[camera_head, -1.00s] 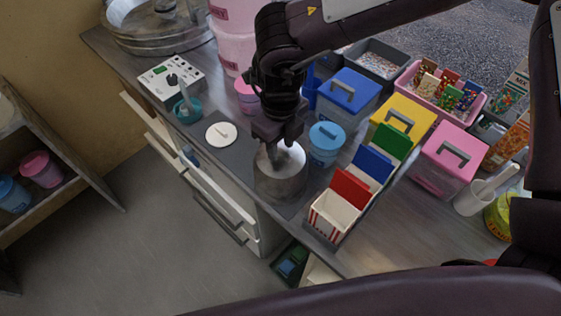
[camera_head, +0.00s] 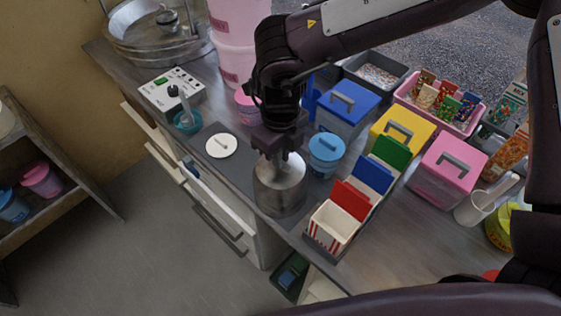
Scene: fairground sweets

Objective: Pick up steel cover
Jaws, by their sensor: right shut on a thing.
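The steel cover (camera_head: 279,198) is a shiny, round, drum-like metal piece near the front edge of the counter. My right gripper (camera_head: 279,160) points down at its top and is shut on it. The fingers and the dark wrist hide part of the top. I cannot tell whether its lower edge touches the counter. My left gripper is not in view.
A blue-lidded tub (camera_head: 326,152) stands close to the right of the cover. A striped carton (camera_head: 331,226) with coloured cards behind it is at the front right. A white lid (camera_head: 221,146) lies to the left. The counter (camera_head: 372,243) is bare at front right.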

